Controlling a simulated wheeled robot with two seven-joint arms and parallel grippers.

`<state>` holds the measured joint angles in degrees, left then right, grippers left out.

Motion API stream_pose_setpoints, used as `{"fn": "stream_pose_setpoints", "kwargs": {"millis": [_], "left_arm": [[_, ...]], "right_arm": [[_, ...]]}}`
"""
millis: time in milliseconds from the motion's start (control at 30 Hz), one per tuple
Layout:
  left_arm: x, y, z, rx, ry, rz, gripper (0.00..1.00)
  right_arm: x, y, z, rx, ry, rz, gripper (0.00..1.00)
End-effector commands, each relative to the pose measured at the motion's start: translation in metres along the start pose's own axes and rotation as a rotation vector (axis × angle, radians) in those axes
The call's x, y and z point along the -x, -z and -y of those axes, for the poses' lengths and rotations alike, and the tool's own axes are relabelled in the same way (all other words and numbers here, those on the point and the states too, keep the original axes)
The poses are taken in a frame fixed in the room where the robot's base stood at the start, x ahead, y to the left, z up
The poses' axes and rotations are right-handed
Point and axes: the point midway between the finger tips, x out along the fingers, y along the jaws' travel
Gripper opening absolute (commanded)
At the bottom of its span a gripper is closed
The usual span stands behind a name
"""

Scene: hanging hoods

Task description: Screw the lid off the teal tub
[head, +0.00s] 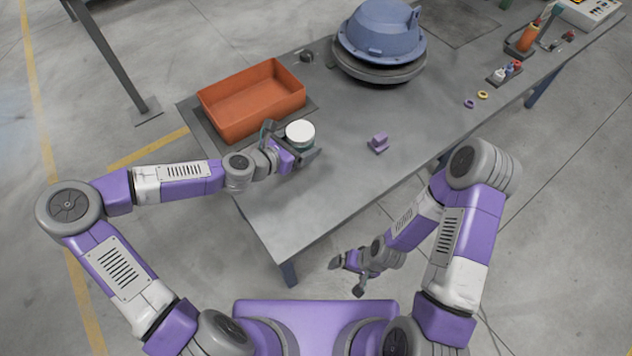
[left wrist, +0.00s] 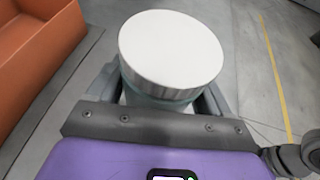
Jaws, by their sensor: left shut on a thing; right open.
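The teal tub (head: 304,146) is upright at the table's left part, with its round white lid (head: 300,131) on top. My left gripper (head: 304,154) is shut around the tub's side, below the lid. In the left wrist view the white lid (left wrist: 171,50) with its ridged rim sits on the tub (left wrist: 158,101), and a finger shows on each side of the tub. The tub's lower part is hidden there by my gripper. My right gripper (head: 350,278) is open and empty, off the table's front edge, well away from the tub.
An orange bin (head: 250,118) stands just behind and left of the tub. A large blue domed housing (head: 382,32) is at the back. Small rings and bottles lie far right. The table's front middle is clear.

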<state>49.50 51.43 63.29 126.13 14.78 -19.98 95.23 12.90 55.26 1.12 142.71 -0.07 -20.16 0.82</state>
Motion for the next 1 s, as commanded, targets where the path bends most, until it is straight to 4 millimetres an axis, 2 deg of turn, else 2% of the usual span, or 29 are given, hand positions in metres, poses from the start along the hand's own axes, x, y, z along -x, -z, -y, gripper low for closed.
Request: {"fn": "stream_pose_setpoints", "kwargs": {"millis": [33,200,367,467,700,867,1000], "left_arm": [[-0.005,-0.004,0.007,-0.031,0.055,0.004,0.00],[-0.007,-0.017,0.031,-0.098,0.224,0.005,0.00],[-0.005,-0.021,0.043,-0.126,0.306,0.004,0.00],[-0.009,-0.011,0.046,-0.130,0.325,0.003,0.00],[-0.025,0.028,0.046,-0.130,0.327,0.003,0.00],[-0.029,0.037,0.046,-0.132,0.325,0.004,0.00],[-0.035,0.053,0.046,-0.130,0.325,0.004,0.00]], "right_arm": [[-0.008,0.000,-0.003,0.000,0.000,0.000,0.98],[-0.017,0.001,-0.006,0.000,0.000,0.000,0.98],[-0.021,0.001,-0.008,0.001,0.000,0.000,0.98],[-0.027,0.001,-0.010,0.001,0.000,0.000,0.98],[-0.041,0.002,-0.015,0.001,0.000,0.000,0.98],[-0.044,0.002,-0.016,0.001,0.000,0.000,0.98],[-0.051,0.002,-0.019,0.001,0.000,0.000,0.98]]}}
